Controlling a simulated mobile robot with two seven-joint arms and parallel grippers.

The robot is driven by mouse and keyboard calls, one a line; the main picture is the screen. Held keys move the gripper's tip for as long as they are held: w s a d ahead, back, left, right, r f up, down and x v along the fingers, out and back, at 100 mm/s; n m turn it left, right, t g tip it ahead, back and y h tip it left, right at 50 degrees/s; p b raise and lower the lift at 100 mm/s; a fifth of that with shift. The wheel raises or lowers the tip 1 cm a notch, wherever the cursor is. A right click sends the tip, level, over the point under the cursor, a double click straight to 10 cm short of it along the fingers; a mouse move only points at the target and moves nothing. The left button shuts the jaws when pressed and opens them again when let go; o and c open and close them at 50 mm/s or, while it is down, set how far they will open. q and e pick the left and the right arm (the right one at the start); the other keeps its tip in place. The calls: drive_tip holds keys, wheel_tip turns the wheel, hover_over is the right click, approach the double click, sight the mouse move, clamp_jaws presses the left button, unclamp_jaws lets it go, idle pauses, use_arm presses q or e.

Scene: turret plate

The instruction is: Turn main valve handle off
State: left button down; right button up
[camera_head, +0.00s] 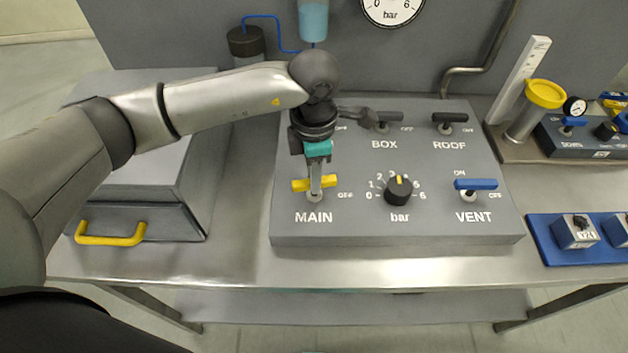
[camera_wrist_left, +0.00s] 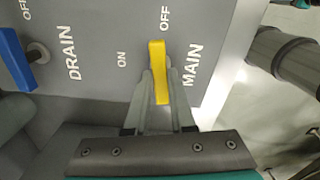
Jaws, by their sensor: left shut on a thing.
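The yellow main valve handle (camera_head: 328,181) is on the grey control panel (camera_head: 400,240), above the MAIN label. It lies crosswise in the head view, with its right end toward the OFF mark. In the left wrist view the handle (camera_wrist_left: 158,62) stands lengthwise with one end toward OFF, and ON is off to its side. My left gripper (camera_head: 315,185) reaches down from above and is shut on the handle. Its two fingers (camera_wrist_left: 160,88) lie on either side of the handle in the wrist view. The gripper hides part of the handle's middle in the head view.
The panel also carries BOX (camera_head: 388,117), ROOF (camera_head: 450,118) and blue VENT (camera_head: 475,184) handles and a bar knob (camera_head: 398,188). A blue handle (camera_wrist_left: 18,58) shows near DRAIN. A grey box with a yellow grip (camera_head: 110,238) stands left. The front bench strip is clear.

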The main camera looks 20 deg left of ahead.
use_arm(q)
drive_tip(key=shift+m+b, duration=0.85)
drive_tip(key=shift+m, duration=0.25)
drive_tip(key=shift+r, duration=0.1)
drive_tip(key=shift+d, duration=0.1)
drive_tip(key=c, duration=0.8)
unclamp_jaws()
drive_tip(key=shift+o, duration=0.2)
wheel_tip(320, 180, up, 15)
